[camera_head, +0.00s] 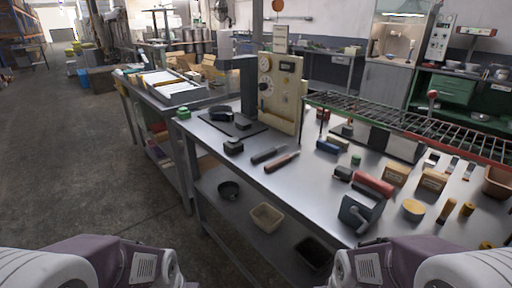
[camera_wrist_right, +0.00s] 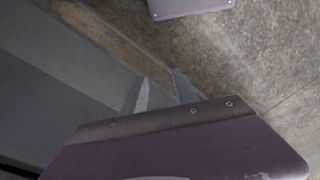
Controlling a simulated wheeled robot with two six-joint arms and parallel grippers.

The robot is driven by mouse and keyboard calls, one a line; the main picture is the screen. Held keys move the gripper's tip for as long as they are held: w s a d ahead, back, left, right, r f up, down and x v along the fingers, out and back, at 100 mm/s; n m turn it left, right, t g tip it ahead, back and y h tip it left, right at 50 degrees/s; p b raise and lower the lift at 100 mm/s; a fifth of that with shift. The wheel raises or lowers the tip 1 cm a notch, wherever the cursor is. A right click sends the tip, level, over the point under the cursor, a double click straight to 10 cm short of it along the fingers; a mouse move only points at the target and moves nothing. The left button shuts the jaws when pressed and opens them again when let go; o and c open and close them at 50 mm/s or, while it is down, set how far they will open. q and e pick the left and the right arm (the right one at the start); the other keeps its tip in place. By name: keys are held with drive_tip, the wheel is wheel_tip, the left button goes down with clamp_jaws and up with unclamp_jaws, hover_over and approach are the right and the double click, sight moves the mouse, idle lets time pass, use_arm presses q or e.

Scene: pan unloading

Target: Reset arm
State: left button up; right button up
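My right gripper (camera_wrist_right: 160,88) shows in the right wrist view with two grey fingers apart and nothing between them. Beyond it are a grey surface and the concrete floor. In the head view my two arms enter at the bottom left and bottom right, in front of the workbench, and neither gripper's fingers can be made out. A black pan-like dish (camera_head: 221,113) sits on a dark mat (camera_head: 240,130) at the left end of the steel workbench (camera_head: 285,185), apart from both arms.
The bench holds a beige panel with dials (camera_head: 280,92), dark-handled tools, a grey-green box (camera_head: 361,212), a red cylinder (camera_head: 373,184) and a wire rack (camera_head: 400,122). Open floor lies left.

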wheel_tip(320, 180, up, 20)
drive_tip(key=p, duration=1.9)
drive_tip(key=shift+w+f+m+p, duration=0.2)
drive_tip(key=shift+w+m+p, duration=0.1)
drive_tip(key=shift+w+m, duration=0.15)
